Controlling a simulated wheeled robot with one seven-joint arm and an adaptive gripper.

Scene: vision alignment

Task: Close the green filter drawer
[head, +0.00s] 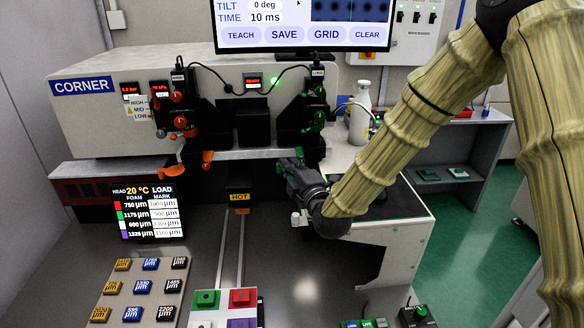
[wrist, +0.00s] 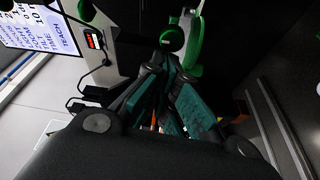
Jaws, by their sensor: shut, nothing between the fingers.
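The green-marked unit (head: 300,125) is a black assembly on the right of the grey bench machine, with green knobs (head: 318,120) on its side. A green curved handle (wrist: 195,45) and a round green knob (wrist: 172,38) show just beyond the fingers in the wrist view. I cannot tell how far the drawer stands out. My gripper (head: 288,168) is shut and empty, just below and in front of this unit; its teal-padded fingers (wrist: 178,88) point toward the green handle. Whether they touch is unclear.
A matching unit with orange knobs (head: 180,122) and orange handles is on the left. A white bottle (head: 360,112) stands to the right behind my arm. A HOT block (head: 239,197), a lit sign (head: 148,212) and a button board (head: 145,290) are in front.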

